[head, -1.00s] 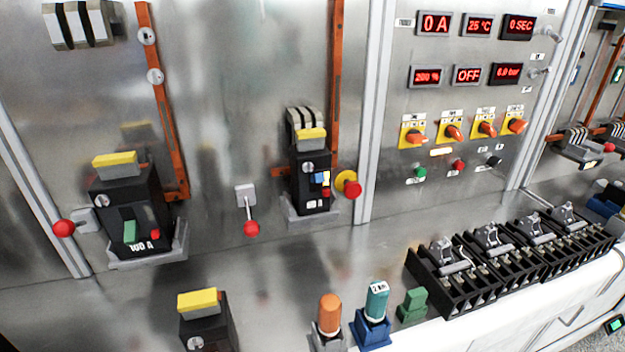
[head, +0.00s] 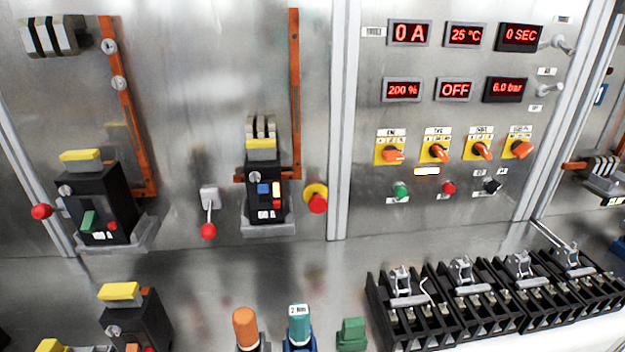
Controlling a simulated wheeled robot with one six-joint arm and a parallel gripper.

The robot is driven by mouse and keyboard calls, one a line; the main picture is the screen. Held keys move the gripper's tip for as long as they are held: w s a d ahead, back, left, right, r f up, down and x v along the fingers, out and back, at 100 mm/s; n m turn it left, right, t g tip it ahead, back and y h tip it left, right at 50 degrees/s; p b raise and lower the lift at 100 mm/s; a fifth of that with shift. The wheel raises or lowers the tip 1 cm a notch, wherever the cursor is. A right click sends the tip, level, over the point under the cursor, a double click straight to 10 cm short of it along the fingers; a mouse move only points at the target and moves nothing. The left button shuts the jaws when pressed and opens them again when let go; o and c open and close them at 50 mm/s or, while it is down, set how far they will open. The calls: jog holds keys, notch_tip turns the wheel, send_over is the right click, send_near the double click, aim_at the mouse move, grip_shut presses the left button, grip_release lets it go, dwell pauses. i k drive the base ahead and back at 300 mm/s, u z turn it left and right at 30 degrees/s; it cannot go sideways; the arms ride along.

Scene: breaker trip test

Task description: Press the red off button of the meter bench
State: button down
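The meter bench is the metal panel (head: 375,160) at the right in the head view, with two rows of red digital displays (head: 455,90) reading 0 A, 25 °C, 0 SEC, 200 %, OFF and 6.0 bar. Its small red button (head: 448,188) sits below the row of orange rotary knobs, between a green button (head: 401,190) on its left and a black switch (head: 492,186) on its right. Nothing covers the red button. My gripper is not in view.
Breakers (head: 95,205) and (head: 265,190) stand against the left panels, with a red mushroom button on a yellow collar (head: 317,198) beside the second. Black terminal blocks (head: 400,310) and orange and teal-capped handles (head: 246,327) line the bench below. Bare metal lies between.

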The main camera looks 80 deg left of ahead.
aim_at(448, 189)
jog(key=i, duration=0.4)
jog(key=u, duration=2.9)
jog(key=i, duration=0.5)
jog(key=z, duration=0.05)
